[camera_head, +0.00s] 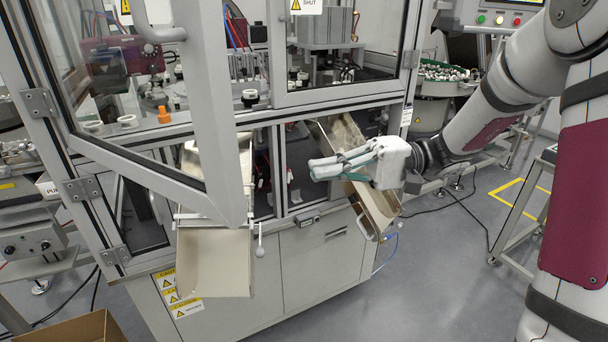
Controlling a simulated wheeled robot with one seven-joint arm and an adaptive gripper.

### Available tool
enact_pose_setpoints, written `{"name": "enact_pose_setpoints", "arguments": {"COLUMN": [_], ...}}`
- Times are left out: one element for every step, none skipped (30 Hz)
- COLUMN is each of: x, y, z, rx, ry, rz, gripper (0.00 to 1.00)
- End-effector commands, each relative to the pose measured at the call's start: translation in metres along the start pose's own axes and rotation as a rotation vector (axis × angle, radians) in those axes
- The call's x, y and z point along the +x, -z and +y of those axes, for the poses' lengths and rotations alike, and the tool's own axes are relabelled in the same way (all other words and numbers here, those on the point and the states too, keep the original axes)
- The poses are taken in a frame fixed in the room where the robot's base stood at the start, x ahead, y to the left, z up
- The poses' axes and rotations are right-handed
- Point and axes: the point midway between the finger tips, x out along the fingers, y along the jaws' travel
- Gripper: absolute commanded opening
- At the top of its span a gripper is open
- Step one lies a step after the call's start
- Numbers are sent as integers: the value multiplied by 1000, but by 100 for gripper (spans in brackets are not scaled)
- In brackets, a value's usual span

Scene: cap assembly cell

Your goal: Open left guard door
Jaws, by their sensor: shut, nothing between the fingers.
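The left guard door (212,130) is a grey-framed clear panel, hinged on the machine's left side. It stands swung outward, with its free edge towards me and a gap between that edge and the closed right guard door (345,92). A light handle (158,33) is on the left door's free edge, partly cut off by the top of the view. My gripper (312,168) is shut and empty. It points left, in front of the machine below the right door, clear of the left door and its handle.
A beige chute (215,265) juts out below the left door, and another metal chute (365,195) slopes down beneath my gripper. A cardboard box (75,328) is at the lower left. Open grey floor (440,255) lies to the right, with cables.

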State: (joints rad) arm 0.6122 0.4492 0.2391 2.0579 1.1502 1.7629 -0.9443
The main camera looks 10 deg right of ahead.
Motion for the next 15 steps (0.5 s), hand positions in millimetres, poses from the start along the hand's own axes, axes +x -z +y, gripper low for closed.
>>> {"name": "enact_pose_setpoints", "arguments": {"x": [9, 14, 22, 28, 34, 42, 48, 54, 62, 68, 73, 81, 86, 90, 94], "y": [-2, -2, -2, -2, -2, -2, -2, -2, -2, -2, -2, -2, -2, -5, -10], "z": [-1, -1, -1, -1, -1, -1, -1, -1, 0, 0, 0, 0, 0, 0, -1], "rx": [2, 2, 1, 2, 3, 3, 3, 3, 4, 4, 3, 3, 3, 3, 4], "ry": [-1, -1, -1, -1, -1, -2, -2, -2, -2, -2, -3, -3, -2, -3, -4], "rz": [-4, -5, -5, -5, -5, -5, -5, -6, -5, -6, -5, -5, -6, -5, -3], "gripper": [0, 0, 0, 0, 0, 0, 0, 0, 0, 0, 0, 0, 0, 0, 0]}}
